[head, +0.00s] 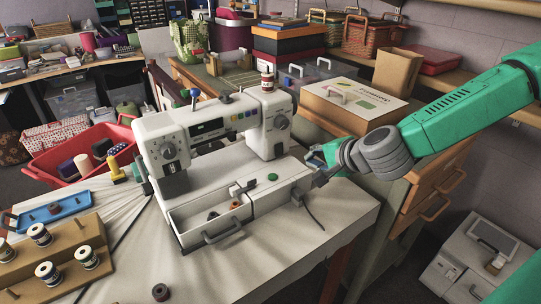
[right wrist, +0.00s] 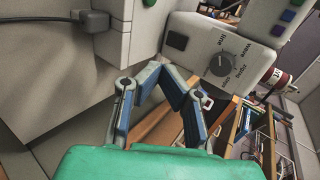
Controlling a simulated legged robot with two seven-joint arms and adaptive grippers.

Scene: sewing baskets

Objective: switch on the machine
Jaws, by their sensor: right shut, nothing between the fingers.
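The white sewing machine (head: 215,125) stands on the table, with dials, a small display and coloured buttons on its front. My right gripper (head: 316,160) is beside the right end of the machine, close to its pillar and base. In the right wrist view my right gripper (right wrist: 160,72) is shut and empty. Above it there, the machine shows a dial (right wrist: 221,65) and a dark rectangular switch-like part (right wrist: 177,41). The gripper appears apart from both. I cannot tell the switch's position. My left gripper is not in view.
A dark plug (right wrist: 95,20) with a cord sits on the machine's base. An open drawer (head: 222,232) juts from the front. A wooden spool rack (head: 90,240) and a red basket (head: 40,175) are at left. A white-topped box (head: 355,105) stands behind my right arm.

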